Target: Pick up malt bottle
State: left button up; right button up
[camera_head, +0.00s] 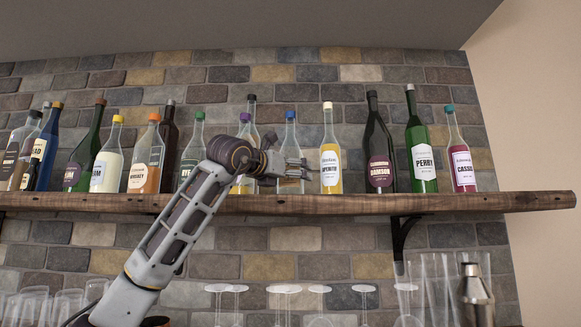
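No label that I can read says malt, so I cannot tell which bottle is the malt one. One arm comes in from the lower left, and its gripper, my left gripper (302,169), is up at shelf height, pointing right. Its fingers look apart, with nothing seen between them. It overlaps a clear bottle with a blue cap (290,140), whose label is mostly hidden. Bottles with a purple cap (243,132) and a black cap (252,110) are partly hidden behind my arm. A yellow bottle (330,150) stands just right of the fingertips. My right gripper is not in view.
A wooden shelf (480,203) carries a row of upright bottles along a brick wall. A dark Damson bottle (378,145), a green Perry bottle (419,145) and a Cassis bottle (459,150) stand to the right. Glasses and a metal shaker (474,295) stand below.

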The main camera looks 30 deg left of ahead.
aim_at(287, 138)
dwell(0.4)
pick_arm(q)
jog(key=c, duration=1.4)
jog(key=shift+r, duration=0.2)
jog(key=shift+r, duration=4.85)
